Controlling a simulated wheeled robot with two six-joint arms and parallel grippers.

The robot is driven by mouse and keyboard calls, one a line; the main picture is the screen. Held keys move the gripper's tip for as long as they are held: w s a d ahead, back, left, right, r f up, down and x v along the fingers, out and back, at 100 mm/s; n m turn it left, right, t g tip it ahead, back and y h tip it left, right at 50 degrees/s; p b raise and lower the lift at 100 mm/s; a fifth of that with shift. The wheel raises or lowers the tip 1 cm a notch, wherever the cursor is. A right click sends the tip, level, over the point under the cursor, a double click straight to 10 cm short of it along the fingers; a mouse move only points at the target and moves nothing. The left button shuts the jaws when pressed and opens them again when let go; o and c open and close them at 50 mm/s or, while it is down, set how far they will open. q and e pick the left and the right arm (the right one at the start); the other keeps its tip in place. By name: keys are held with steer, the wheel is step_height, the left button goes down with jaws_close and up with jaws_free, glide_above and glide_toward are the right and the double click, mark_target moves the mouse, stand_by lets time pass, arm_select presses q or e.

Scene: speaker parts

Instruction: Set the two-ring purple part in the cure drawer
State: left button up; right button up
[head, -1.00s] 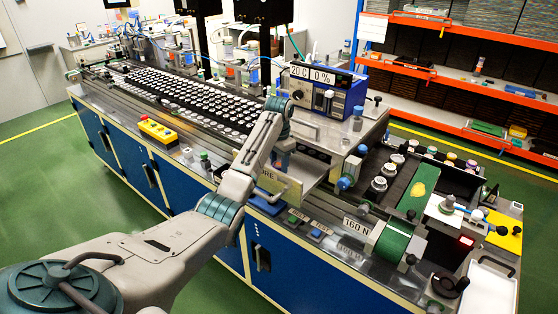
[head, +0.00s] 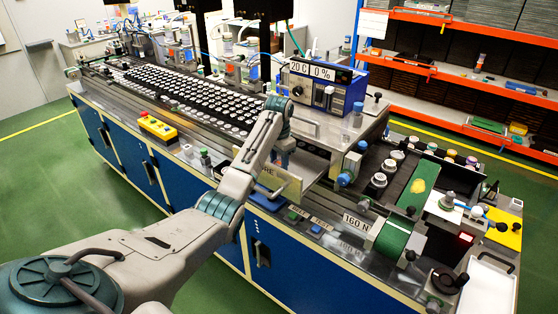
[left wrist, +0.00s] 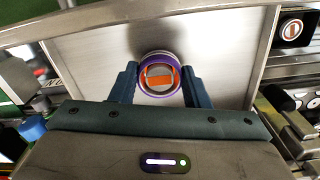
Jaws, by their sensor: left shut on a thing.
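The purple part (left wrist: 142,62) is a round piece with a purple rim and an orange and grey middle, seen from above in the left wrist view. I cannot make out its two rings separately. My left gripper (left wrist: 160,76) is shut on it, one dark finger on each side. It is over the bare metal floor of the cure drawer (left wrist: 220,60); I cannot tell whether it touches the floor. In the head view the pulled-out drawer (head: 311,170) is partly behind my left arm, and the part is hidden. My right gripper is not in view.
The drawer's front panel (head: 278,182) stands close to my arm. A blue control box (head: 325,88) sits above the drawer. Right of it are several round speaker parts (head: 378,181) and a green roller (head: 392,238). The drawer floor around the part looks clear.

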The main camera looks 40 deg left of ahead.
arm_select(q)
steer(key=shift+f, duration=0.4)
steer(key=o, duration=1.2)
steer(key=shift+o, duration=0.2)
